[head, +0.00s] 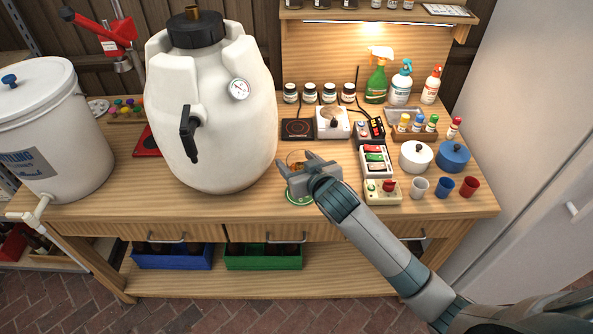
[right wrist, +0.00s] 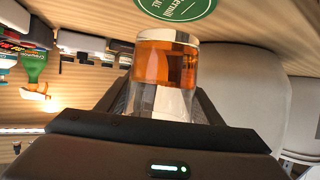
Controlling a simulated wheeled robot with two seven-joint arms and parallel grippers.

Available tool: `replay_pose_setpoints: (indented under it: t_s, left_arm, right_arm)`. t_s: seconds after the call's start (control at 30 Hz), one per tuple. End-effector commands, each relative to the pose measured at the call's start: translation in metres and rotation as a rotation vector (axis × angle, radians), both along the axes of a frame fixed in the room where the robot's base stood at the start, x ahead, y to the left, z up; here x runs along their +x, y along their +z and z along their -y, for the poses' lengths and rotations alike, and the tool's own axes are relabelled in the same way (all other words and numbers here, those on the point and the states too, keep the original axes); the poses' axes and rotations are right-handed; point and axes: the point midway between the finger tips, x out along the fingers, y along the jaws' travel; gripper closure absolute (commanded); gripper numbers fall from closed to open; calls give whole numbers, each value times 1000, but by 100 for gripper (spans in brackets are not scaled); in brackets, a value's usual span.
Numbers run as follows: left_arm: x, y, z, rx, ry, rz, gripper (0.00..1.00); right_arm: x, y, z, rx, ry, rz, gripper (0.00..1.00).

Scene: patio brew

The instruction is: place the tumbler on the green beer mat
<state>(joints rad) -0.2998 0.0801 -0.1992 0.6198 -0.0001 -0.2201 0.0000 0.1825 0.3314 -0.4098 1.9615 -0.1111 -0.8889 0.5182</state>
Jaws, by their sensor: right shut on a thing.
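The tumbler (right wrist: 165,70) is clear glass with amber liquid and a thick base. My right gripper (head: 305,172) is shut on it; in the head view the gripper hides much of the tumbler (head: 296,157). The green beer mat (head: 299,203) lies near the bench's front edge, partly hidden below the gripper. In the right wrist view the mat (right wrist: 178,7), with pale lettering, shows beyond the tumbler's base, cut off by the frame. The tumbler appears apart from the mat there; the exact height is unclear. My left gripper is not in view.
A large white fermenter (head: 215,115) stands left of the gripper. A control box with a red knob (head: 382,191) and small cups (head: 444,187) stand to the right. A hot plate (head: 297,129) and a white scale-like device (head: 332,122) are behind. Bare bench lies around the mat.

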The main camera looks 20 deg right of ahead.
Motion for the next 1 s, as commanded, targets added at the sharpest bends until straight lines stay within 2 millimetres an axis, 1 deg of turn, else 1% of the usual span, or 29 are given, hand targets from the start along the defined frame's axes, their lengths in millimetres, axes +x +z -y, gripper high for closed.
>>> replay_pose_setpoints:
  t_s: [0.07, 0.3, 0.4, 0.83, 0.87, 0.9, 0.93, 1.0]
  left_arm:
    - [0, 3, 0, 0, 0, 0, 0]
    - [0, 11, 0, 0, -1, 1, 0]
    - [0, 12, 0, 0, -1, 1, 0]
    - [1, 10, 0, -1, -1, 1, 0]
    - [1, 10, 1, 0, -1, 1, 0]
    - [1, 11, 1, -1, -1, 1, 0]
    - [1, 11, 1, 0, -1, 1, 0]
    - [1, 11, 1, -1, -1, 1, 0]
  right_arm:
    - [0, -4, 0, -1, -1, -1, 70]
    - [0, -30, 0, -2, -1, -2, 70]
    - [-1, -37, 0, 0, 0, -1, 70]
    - [0, -42, 0, 0, 1, 1, 70]
    - [-1, -42, 0, 0, 0, -1, 33]
    - [-1, -42, 0, 0, 0, -1, 23]
    - [-1, -42, 0, 0, 0, -1, 21]
    - [-1, -42, 0, 0, 0, -1, 21]
